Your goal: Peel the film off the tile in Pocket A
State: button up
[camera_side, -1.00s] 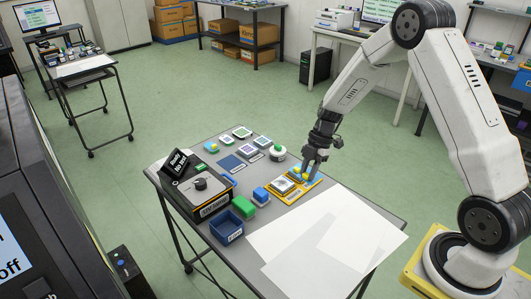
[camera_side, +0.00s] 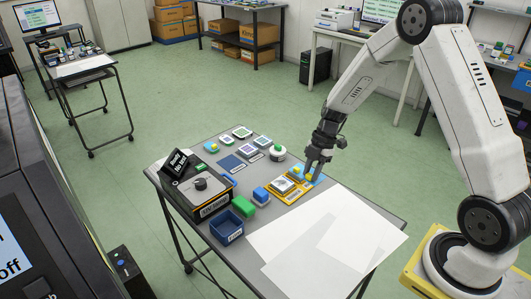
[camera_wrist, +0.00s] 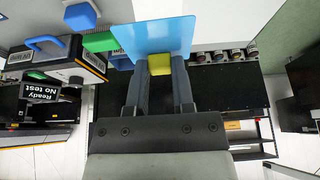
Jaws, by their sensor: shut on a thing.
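My gripper (camera_side: 312,172) is shut on a small yellow tab (camera_wrist: 159,65), seen between the two fingers in the wrist view. A flat light-blue film (camera_wrist: 152,36) extends from the tab beyond the fingertips. In the side view the blue film (camera_side: 318,180) shows by the fingertips, at the right end of the yellow tray (camera_side: 296,196). A pale square tile (camera_side: 283,185) sits in the tray's left part, left of my gripper. My fingers hide part of the tray's right end. I cannot tell whether the film still touches a tile, nor read the pocket letters.
Left of the tray are a blue block (camera_side: 261,194), a green block (camera_side: 243,207) and an open dark-blue bin (camera_side: 227,227). A black tester (camera_side: 198,191) stands at far left. White sheets (camera_side: 335,240) cover the front right.

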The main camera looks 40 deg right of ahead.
aim_at(311, 173)
jog(key=shift+r, duration=0.15)
jog(key=shift+r, duration=2.3)
jog(key=shift+w+a, duration=0.1)
